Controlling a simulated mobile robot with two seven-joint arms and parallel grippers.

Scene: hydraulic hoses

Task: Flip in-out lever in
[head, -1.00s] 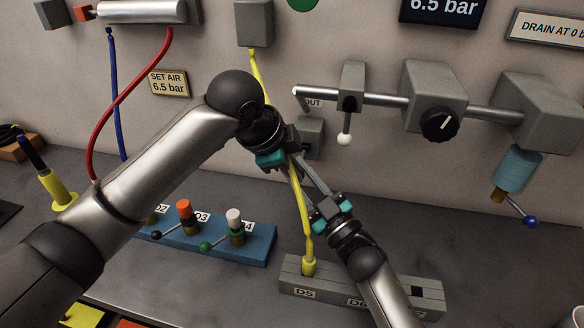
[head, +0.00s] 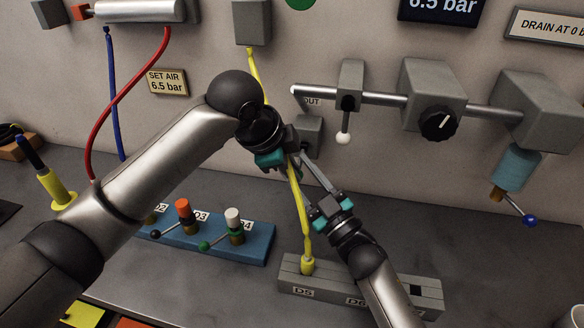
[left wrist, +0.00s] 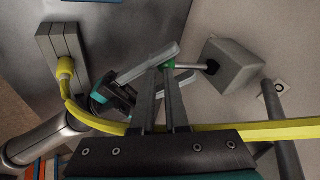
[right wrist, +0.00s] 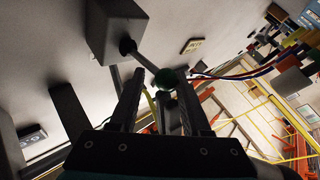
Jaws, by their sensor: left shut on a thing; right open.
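The in-out lever is a short rod with a green knob (left wrist: 169,64) on a grey box (left wrist: 230,66) on the wall. The box (head: 309,136) shows partly in the head view beside an OUT label (head: 313,103); the lever is hidden there. My left gripper (left wrist: 164,72) is shut on the knob at its fingertips.
A yellow hose (head: 304,225) runs from the D5 block (head: 290,276) up past both grippers to a wall box (head: 251,22). A pipe with a white-knobbed lever (head: 344,137) and a black dial (head: 439,123) are to the right. A blue valve block (head: 255,249) sits left on the bench.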

